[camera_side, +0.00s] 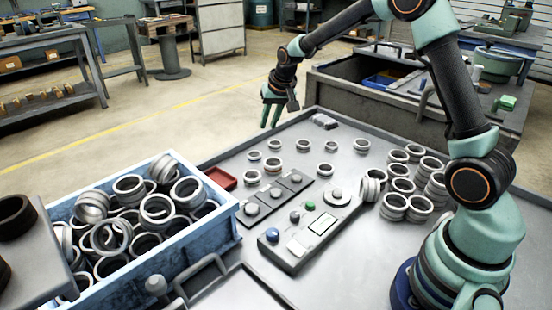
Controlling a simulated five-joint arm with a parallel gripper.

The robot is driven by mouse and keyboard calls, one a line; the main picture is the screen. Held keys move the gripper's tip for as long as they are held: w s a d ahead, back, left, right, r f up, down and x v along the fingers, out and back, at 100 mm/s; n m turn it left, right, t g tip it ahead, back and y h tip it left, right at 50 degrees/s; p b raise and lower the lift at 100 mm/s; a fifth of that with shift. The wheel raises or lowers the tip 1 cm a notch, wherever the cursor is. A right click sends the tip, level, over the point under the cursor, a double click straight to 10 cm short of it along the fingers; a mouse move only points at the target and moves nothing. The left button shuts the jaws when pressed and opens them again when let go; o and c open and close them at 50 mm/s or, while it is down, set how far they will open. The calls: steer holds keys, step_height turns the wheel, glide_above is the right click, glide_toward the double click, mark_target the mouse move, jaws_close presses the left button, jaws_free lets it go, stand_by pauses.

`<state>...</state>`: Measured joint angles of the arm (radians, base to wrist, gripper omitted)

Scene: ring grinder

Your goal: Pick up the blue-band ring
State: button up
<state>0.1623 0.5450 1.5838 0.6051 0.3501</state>
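Several small metal rings stand apart on the grey table top. One at the left of this group (254,156) seems to have a bluish band, but it is too small to be sure it is the blue-band ring. A ring (273,165) close to it has a brownish band. My gripper (270,126) points down above the far edge of the table, beyond the rings and touching none of them. Its two fingers are apart with nothing between them.
A blue crate (222,236) full of larger rings stands at the left front. A control box (300,243) and dark pads lie in the middle. Stacked rings (410,180) stand at the right. A small red tray (220,178) sits at the left edge.

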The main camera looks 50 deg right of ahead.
mark_target(262, 159)
steer(key=x, duration=1.4)
steer(key=shift+d+f, duration=0.2)
steer(key=shift+d, duration=0.2)
jaws_close()
